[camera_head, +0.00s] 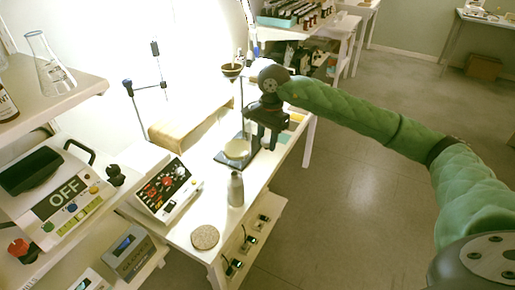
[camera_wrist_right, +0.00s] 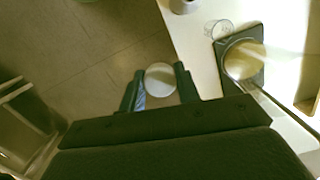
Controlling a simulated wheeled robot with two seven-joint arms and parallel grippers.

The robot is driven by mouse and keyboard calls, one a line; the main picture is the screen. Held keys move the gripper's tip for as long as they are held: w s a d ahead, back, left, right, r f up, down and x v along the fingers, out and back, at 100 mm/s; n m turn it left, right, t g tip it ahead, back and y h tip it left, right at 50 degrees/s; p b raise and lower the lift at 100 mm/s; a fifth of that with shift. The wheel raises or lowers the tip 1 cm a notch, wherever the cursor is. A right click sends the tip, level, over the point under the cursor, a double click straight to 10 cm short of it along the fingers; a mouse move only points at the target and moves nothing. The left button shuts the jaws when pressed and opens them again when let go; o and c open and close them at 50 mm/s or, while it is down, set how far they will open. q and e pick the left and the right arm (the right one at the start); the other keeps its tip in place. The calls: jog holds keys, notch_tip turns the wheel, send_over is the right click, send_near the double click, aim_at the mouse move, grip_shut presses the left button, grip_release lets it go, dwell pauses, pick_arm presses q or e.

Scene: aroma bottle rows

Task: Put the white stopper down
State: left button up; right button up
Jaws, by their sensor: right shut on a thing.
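My right gripper (camera_head: 266,140) hangs fingers down over the right edge of the white table, beyond the grey bottle. In the right wrist view its two fingers (camera_wrist_right: 160,88) are shut on a round white stopper (camera_wrist_right: 160,79), with the floor behind it. A grey bottle (camera_head: 236,188) stands upright on the table. A round speckled mat (camera_head: 205,237) lies bare near the table's front end. My left gripper is not in view.
A stand with a dark square base (camera_head: 236,152) and a pale round dish is close to my gripper; its base shows in the right wrist view (camera_wrist_right: 262,62). The tabletop around the mat is clear.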

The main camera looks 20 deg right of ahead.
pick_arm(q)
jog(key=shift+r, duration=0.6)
pick_arm(e)
jog(key=shift+d+r, duration=0.2)
jog(key=shift+d, duration=0.15)
